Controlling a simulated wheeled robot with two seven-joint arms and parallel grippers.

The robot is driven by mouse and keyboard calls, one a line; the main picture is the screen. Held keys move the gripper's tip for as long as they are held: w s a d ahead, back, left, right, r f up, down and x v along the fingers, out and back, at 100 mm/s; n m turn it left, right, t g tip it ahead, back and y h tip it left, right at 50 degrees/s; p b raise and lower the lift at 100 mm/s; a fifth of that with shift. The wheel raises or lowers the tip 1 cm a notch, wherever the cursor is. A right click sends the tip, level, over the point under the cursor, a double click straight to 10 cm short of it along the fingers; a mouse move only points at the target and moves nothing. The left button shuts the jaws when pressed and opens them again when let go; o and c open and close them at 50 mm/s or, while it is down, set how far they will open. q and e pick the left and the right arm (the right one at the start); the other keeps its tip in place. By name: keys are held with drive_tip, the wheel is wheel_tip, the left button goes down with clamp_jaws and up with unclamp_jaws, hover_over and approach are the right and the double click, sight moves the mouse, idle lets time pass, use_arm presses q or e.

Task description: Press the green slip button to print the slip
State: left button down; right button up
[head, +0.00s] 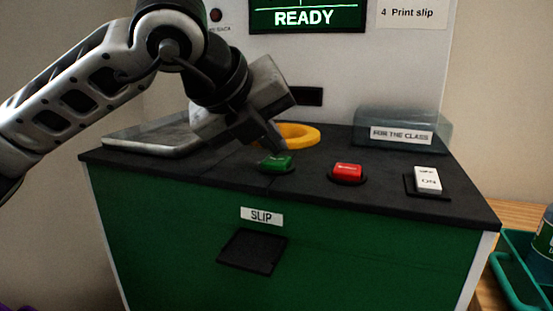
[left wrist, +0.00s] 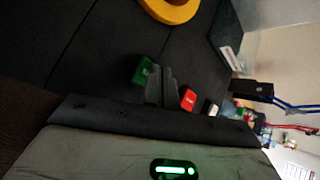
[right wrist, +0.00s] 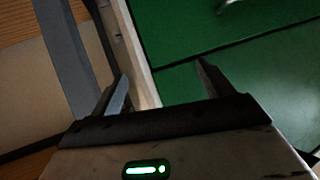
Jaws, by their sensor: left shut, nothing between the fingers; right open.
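The green button (head: 276,163) sits on the black top of the machine, above the SLIP label (head: 261,217) and the dark slip slot (head: 252,251). My left gripper (head: 277,150) is shut and empty, with its fingertips just above and behind the green button. I cannot tell whether they touch it. In the left wrist view the green button (left wrist: 142,70) shows beside the shut fingertips (left wrist: 160,72). The screen (head: 306,16) reads READY. My right gripper (right wrist: 160,90) is open and empty, in front of a green panel; it is not in the head view.
A red button (head: 347,171) and a white ON/OFF switch (head: 428,180) are to the right of the green button. A yellow ring (head: 298,136) lies behind it. A clear FOR THE CLASS box (head: 403,128) stands at the back right. A green tray (head: 514,277) is on the wooden table.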

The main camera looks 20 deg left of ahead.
sight(272, 162)
use_arm(q)
drive_tip(key=shift+f+b, duration=0.55)
drive_tip(key=shift+b, duration=0.1)
idle(0.4)
drive_tip(key=shift+r, duration=0.1)
drive_tip(key=shift+r+p, duration=0.45)
drive_tip(key=shift+r, duration=0.4)
drive_tip(key=shift+r+p, duration=1.5)
drive_tip(key=shift+r, duration=1.05)
